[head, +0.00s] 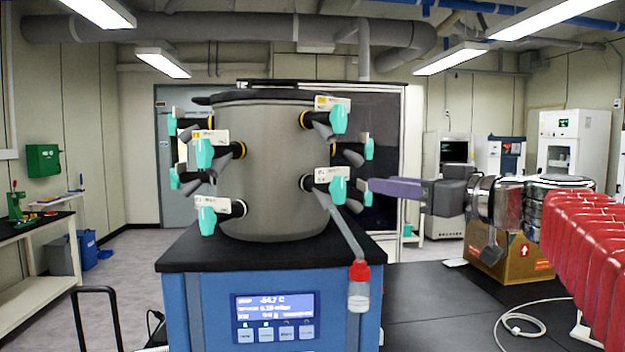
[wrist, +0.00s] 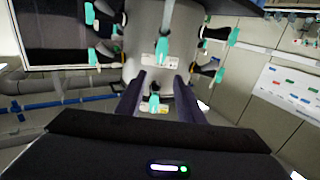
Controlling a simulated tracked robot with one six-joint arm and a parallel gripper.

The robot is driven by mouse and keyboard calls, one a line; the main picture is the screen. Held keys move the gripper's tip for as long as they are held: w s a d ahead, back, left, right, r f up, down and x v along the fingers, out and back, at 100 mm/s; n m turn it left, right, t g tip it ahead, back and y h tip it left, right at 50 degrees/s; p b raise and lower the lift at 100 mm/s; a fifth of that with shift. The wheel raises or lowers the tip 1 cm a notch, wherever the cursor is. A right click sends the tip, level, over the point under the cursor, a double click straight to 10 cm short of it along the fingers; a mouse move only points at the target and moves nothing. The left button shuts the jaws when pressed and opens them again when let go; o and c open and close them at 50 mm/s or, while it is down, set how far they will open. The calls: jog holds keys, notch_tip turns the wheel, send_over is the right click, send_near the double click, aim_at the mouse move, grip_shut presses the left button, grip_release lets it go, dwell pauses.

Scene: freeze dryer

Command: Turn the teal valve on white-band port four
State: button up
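The steel drum (head: 268,170) carries several ports with teal valves and tags. Upper ports have yellow bands; lower ones look white-banded. Port numbers are too small to read. The lower front-right teal valve (head: 339,190) has a tube and a capped vial (head: 358,288) hanging below it. My gripper (head: 372,187) is just right of this valve at about its height. In the upside-down wrist view, my gripper (wrist: 160,76) is open and empty, and this valve (wrist: 162,50) shows just beyond the fingertips, apart from them. A yellow-tagged upper valve (wrist: 154,102) shows between the fingers.
The lower front-left valve (head: 207,218) and upper front-right valve (head: 338,119) stick out from the drum. The drum stands on a blue cabinet with a display (head: 275,317). A cardboard box (head: 508,262) stands on the black bench (head: 425,300) at right, with a white cable nearby.

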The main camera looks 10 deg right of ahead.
aim_at(343, 177)
jog(key=x, duration=1.1)
jog(key=shift+w+a, duration=0.25)
jog(key=shift+w, duration=0.1)
jog(key=shift+c, duration=0.4)
grip_shut()
jog(key=shift+d, duration=0.25)
jog(key=shift+a, duration=0.15)
